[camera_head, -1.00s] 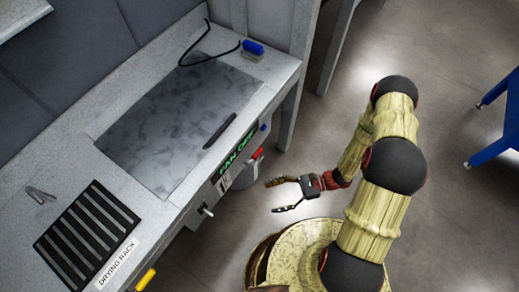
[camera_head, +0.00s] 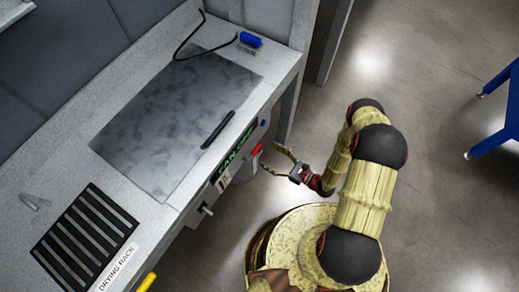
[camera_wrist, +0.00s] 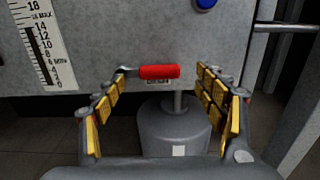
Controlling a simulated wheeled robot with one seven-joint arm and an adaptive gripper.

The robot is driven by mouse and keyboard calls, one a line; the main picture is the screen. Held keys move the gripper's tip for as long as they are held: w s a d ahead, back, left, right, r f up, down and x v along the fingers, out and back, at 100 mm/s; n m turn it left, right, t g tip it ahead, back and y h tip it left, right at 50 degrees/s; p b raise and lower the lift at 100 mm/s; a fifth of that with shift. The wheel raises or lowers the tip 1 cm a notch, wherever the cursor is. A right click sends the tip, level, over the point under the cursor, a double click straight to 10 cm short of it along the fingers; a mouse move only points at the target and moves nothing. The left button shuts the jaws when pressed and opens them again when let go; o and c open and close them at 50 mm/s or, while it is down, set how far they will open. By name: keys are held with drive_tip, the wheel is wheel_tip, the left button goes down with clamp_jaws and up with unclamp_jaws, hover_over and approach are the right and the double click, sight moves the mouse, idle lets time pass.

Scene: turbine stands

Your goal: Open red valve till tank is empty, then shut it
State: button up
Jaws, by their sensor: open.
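The red valve handle (camera_wrist: 158,72) sits level on the bench's front panel, centred in the wrist view, with a metal pivot at its left end. It also shows in the head view (camera_head: 257,149). My gripper (camera_wrist: 163,84) is open, one padded finger on each side of the handle, with nothing held. In the head view my gripper (camera_head: 269,160) is beside the bench front at the handle; contact is not clear. A level gauge (camera_wrist: 42,40) at the left of the wrist view has a dark bar reaching about 14.
A grey container (camera_wrist: 175,135) stands below the handle, under a vertical pipe. A blue button (camera_wrist: 205,3) is above. The bench top (camera_head: 140,190) carries a drying rack (camera_head: 85,238). Open floor lies right of my arm, with a blue frame (camera_head: 497,135) at the far right.

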sight(259, 149)
drive_tip(key=shift+b+x, duration=0.6)
drive_tip(key=shift+x, duration=2.35)
drive_tip(key=shift+c, duration=0.4)
drive_tip(key=c, duration=1.5)
drive_tip(key=shift+c, duration=0.6)
